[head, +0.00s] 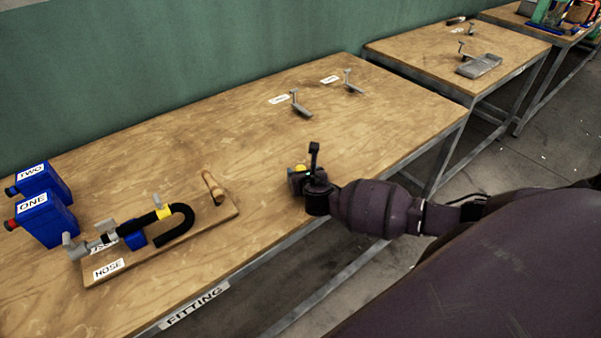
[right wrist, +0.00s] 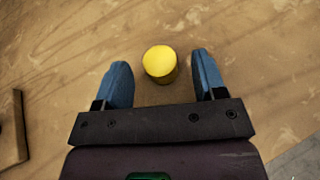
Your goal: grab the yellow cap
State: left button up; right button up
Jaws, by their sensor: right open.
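The yellow cap (right wrist: 160,63) stands on the wooden table, a short cylinder seen from above in the right wrist view. My right gripper (right wrist: 162,85) is open, with its blue fingers on either side of the cap and a gap to each. The cap lies near the fingertips' level. In the head view a small part of the yellow cap (head: 300,169) shows at my right gripper (head: 297,178), which hides most of it. My left gripper is in neither view.
A wooden board (head: 230,213) labelled HOSE, with a black hose (head: 138,222) and clamps, lies left of my right gripper. Blue boxes (head: 46,222) stand at the far left. Metal brackets (head: 300,104) lie toward the back. The wood around the cap is clear.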

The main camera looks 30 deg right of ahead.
jog(key=shift+x, duration=0.8)
jog(key=c, duration=1)
